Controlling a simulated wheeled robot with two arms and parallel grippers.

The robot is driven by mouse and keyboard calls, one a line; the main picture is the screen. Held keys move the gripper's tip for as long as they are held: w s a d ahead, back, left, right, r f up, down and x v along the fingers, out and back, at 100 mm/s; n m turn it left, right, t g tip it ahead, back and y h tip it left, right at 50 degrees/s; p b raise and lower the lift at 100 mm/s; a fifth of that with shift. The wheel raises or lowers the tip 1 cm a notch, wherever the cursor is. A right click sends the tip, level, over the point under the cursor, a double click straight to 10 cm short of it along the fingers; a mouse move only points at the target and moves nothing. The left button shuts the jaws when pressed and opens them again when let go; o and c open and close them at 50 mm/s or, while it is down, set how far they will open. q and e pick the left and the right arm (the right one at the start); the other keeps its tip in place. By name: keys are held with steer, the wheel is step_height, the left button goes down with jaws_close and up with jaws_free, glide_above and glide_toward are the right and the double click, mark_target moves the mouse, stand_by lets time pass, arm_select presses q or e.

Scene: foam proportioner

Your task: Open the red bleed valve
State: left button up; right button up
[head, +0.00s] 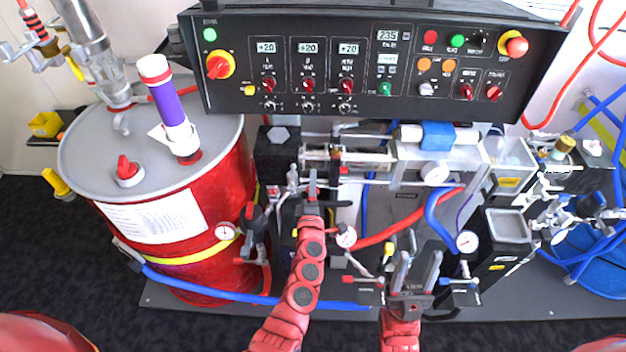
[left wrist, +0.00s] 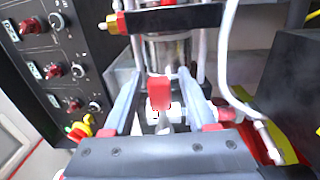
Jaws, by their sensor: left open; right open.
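In the left wrist view a small red handle (left wrist: 159,93), which looks like the bleed valve's, stands between the two fingers of my left gripper (left wrist: 158,78). The fingers are apart, with a visible gap on each side of the handle. Behind it are a pale fitting and a shiny metal cylinder (left wrist: 168,52). In the head view my left gripper (head: 313,190) is over the pump assembly, below the control panel, and the red handle is not clearly visible there. My right gripper (head: 415,275) is open and empty, low in front of the machine at the right.
The black control panel (head: 380,65) with knobs and lamps overhangs the pumps. A large red drum (head: 215,195) stands at the left. Hoses, gauges (head: 467,241) and small valves crowd around both grippers. The dark floor (head: 60,245) at the front left is clear.

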arm_select(q)
steer(key=shift+w, duration=0.65)
jaws_close()
stand_by(1.0)
